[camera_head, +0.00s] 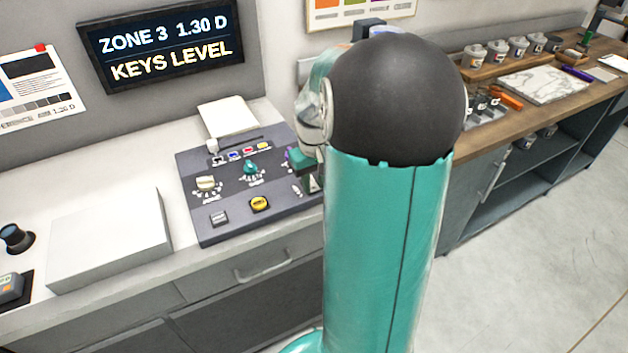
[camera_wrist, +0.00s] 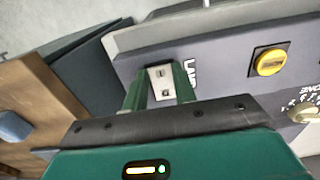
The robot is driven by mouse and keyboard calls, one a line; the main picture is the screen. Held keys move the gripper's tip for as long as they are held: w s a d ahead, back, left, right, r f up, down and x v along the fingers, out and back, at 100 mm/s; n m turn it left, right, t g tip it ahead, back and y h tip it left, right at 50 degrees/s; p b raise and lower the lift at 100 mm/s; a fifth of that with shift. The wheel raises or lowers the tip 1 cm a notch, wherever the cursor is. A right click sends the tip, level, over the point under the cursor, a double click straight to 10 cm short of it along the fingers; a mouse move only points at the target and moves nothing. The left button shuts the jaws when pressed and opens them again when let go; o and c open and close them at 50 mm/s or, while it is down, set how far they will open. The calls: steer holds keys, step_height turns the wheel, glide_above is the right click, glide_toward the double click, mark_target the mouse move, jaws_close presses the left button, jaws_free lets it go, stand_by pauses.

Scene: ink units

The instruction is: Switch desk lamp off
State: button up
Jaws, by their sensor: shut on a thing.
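A dark control console (camera_head: 225,225) stands on the white counter in the head view. In the wrist view my gripper (camera_wrist: 160,84) has its two green fingers shut on a small silver switch (camera_wrist: 162,78) with marks on its face. Beside it on the dark panel are white letters, partly cut off, that seem to begin the word LAMP. In the head view my gripper (camera_head: 302,160) is at the console's right side, mostly hidden by my own arm. The switch cannot be made out there, and no desk lamp is clearly visible.
A yellow button (camera_head: 259,204) and a cream knob (camera_head: 206,183) are on the console; the button also shows in the wrist view (camera_wrist: 270,62). A white box (camera_head: 110,235) lies left. A wooden bench (camera_head: 500,128) with cups stands right. The floor at right is clear.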

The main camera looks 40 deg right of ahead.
steer(key=shift+w+d+r+g+y, duration=0.1)
steer(key=shift+w+g+y, duration=0.15)
steer(key=shift+g, duration=0.45)
steer(key=shift+w+d+r+g+y, duration=0.1)
steer(key=shift+w+g+y, duration=0.1)
steer(key=shift+g, duration=0.5)
steer(key=o, duration=1)
steer(key=shift+r, duration=0.1)
steer(key=a+v, duration=0.1)
steer(key=v, duration=1.2)
steer(key=shift+d+r, duration=0.3)
steer(key=shift+d, duration=0.1)
steer(key=shift+w, duration=0.15)
